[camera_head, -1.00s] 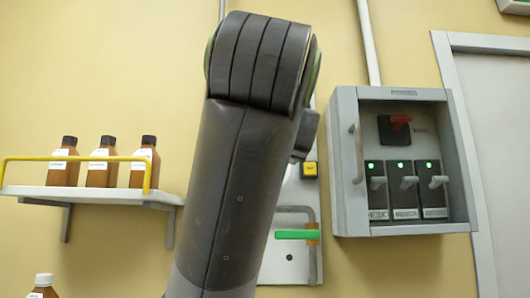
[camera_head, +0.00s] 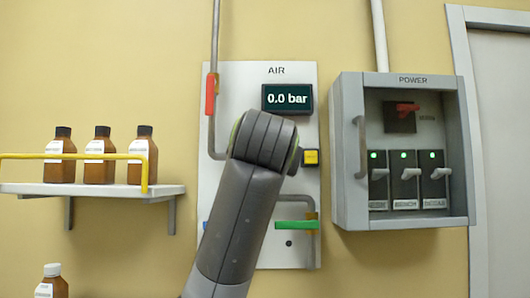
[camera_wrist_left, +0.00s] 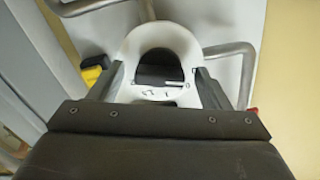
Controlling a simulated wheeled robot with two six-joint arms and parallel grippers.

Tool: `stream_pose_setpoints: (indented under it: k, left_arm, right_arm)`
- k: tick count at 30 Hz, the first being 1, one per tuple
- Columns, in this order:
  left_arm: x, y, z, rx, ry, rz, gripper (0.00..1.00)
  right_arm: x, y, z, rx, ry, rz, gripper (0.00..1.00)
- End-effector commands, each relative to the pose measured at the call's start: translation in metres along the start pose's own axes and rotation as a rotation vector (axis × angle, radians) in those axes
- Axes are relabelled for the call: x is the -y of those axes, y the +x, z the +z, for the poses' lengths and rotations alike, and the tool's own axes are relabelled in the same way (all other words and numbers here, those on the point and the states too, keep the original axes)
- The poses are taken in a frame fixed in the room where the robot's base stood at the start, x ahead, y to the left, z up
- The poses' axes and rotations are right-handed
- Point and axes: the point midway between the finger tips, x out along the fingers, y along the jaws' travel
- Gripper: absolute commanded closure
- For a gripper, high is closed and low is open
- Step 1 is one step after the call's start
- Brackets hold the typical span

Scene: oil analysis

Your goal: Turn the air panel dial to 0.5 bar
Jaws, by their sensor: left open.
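The white air panel (camera_head: 228,82) stands on the wall in the middle of the head view. Its display (camera_head: 287,98) reads 0.0 bar. My left arm covers the middle of the panel, and the dial and left gripper are hidden behind it there. In the left wrist view the dial shows as a black knob (camera_wrist_left: 156,72) inside a white round face with small markings. My left gripper (camera_wrist_left: 160,82) is open, with one finger on each side of the knob. I cannot tell whether the fingers touch it. My right gripper is not in view.
The panel also has a red handle (camera_head: 210,94), a green handle (camera_head: 297,225) and a yellow button (camera_head: 310,157), close around my arm. A grey power box (camera_head: 346,203) is at right. A shelf (camera_head: 100,189) with brown bottles is at left.

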Motion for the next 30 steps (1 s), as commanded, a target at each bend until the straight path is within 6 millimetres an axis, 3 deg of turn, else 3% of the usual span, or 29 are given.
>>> stream_pose_setpoints:
  k: [5,15,23,30]
  left_arm:
    - [0.0,0.0,0.0,0.0,0.0,0.0,0.29]
    - [0.0,0.0,0.0,0.0,0.0,0.0,0.74]
    - [0.0,-0.001,0.001,-0.001,0.027,0.0,0.74]
    - [0.0,-0.001,0.002,-0.001,0.154,0.0,0.74]
  right_arm:
    - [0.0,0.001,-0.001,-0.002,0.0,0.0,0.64]
    - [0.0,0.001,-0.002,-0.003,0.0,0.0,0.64]
    - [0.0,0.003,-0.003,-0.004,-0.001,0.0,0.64]
    - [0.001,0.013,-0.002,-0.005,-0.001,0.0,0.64]
